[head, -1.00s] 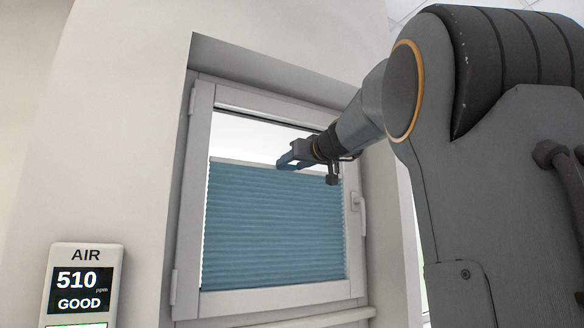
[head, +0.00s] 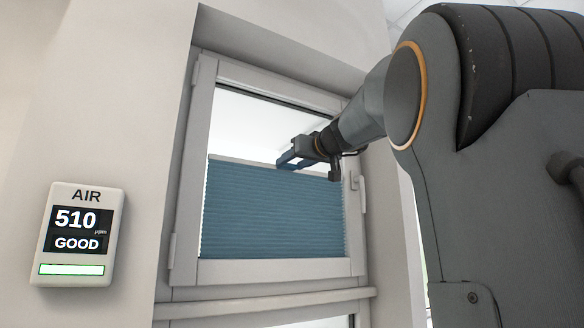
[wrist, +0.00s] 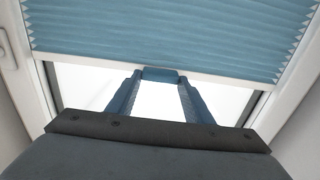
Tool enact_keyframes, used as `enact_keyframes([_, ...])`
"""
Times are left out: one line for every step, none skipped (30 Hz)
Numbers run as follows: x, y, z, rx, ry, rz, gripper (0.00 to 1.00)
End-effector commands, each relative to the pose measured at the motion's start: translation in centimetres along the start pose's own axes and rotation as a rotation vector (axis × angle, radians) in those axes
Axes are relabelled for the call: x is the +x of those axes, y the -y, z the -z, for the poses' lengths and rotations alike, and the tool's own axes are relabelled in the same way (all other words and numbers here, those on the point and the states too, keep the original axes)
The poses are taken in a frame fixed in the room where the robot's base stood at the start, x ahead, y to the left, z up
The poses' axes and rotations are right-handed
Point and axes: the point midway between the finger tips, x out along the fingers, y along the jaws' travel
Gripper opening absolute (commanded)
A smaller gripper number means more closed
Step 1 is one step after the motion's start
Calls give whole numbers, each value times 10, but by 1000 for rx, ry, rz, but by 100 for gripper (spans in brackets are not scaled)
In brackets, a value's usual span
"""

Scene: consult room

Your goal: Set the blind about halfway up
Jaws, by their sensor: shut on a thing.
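The blue pleated blind (head: 270,212) covers the lower part of the window, a little over half of the glass. Its pale top rail (head: 235,161) runs across the pane, with bright bare glass above it. My gripper (head: 284,164) reaches in from the right at the rail. In the wrist view the blind (wrist: 170,30) fills the top of the picture, with the white rail (wrist: 220,77) along its edge. There my gripper (wrist: 160,80) has its two fingers closed on the small blue handle (wrist: 160,73) of the rail.
The window frame (head: 188,180) surrounds the blind, with a window handle (head: 358,192) on its right side. A white air monitor (head: 78,270) reading 510 GOOD is on the wall at left. A sill-like rail (head: 260,307) runs below the window.

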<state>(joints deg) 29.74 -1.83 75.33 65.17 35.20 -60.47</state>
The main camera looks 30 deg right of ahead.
Motion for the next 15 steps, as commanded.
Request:
enact_keyframes([1,0,-9,-1,1,-1,6])
enact_keyframes([1,0,-12,-1,1,-1,6])
enact_keyframes([1,0,-15,-1,1,-1,6])
enact_keyframes([1,0,-18,-1,1,-1,6])
enact_keyframes([1,0,-20,-1,0,-1,6])
enact_keyframes([1,0,-23,-1,0,-1,6])
enact_keyframes([1,0,-25,0,0,-1,6])
enact_keyframes([1,0,-27,0,0,-1,6])
enact_keyframes([1,0,-30,0,0,-1,6])
enact_keyframes([1,0,-31,0,0,0,6])
enact_keyframes([0,0,-32,0,0,0,6])
enact_keyframes([0,0,-33,0,0,0,6])
enact_keyframes([0,0,-34,-1,0,0,6])
enact_keyframes([0,0,-34,-1,0,0,6])
enact_keyframes([0,0,-35,-1,0,0,6])
